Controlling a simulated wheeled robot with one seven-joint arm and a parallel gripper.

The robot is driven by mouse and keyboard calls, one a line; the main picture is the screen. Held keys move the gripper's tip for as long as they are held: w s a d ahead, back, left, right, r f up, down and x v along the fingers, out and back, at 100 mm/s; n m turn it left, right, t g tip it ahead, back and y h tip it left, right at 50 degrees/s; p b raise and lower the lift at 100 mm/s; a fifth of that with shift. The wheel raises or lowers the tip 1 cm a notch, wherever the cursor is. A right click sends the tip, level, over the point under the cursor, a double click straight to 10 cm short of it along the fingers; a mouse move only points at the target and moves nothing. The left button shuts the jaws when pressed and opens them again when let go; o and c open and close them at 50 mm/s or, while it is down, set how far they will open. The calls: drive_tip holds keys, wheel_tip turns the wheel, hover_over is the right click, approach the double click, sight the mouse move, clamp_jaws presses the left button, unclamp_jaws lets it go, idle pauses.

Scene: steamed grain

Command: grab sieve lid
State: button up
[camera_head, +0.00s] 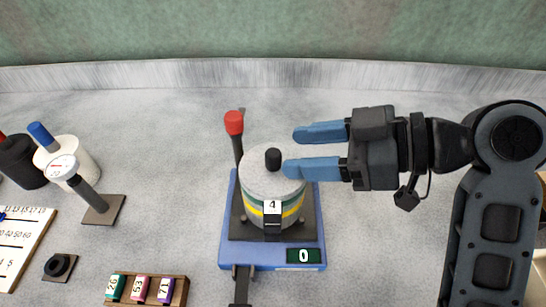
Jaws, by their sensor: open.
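The sieve lid (257,178) is a round grey disc with a black knob (273,159) at its centre. It sits on top of the sieve stack (254,205), which has grey, green and yellow bands and a tag marked 4. My gripper (290,151) is open and empty, its two blue fingers pointing left. It is at the right of the knob, and the nearer fingertip overlaps the lid's right edge in this view. The knob is left of the fingertips, not between them. I cannot tell the gripper's height above the lid.
The stack stands on a blue base (231,248) with a display reading 0. A red-tipped lever (234,124) rises behind its left side. A dial gauge stand (62,168), bottles and a wooden rack (179,287) are on the left.

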sight(273, 152)
drive_tip(key=x, duration=0.3)
drive_tip(key=p+x, duration=0.1)
drive_tip(key=shift+s+a+r, duration=0.15)
drive_tip(key=shift+a+r, duration=0.1)
drive_tip(key=shift+a, duration=0.1)
drive_tip(key=shift+a+f, duration=0.25)
drive_tip(key=shift+a, duration=0.15)
clamp_jaws()
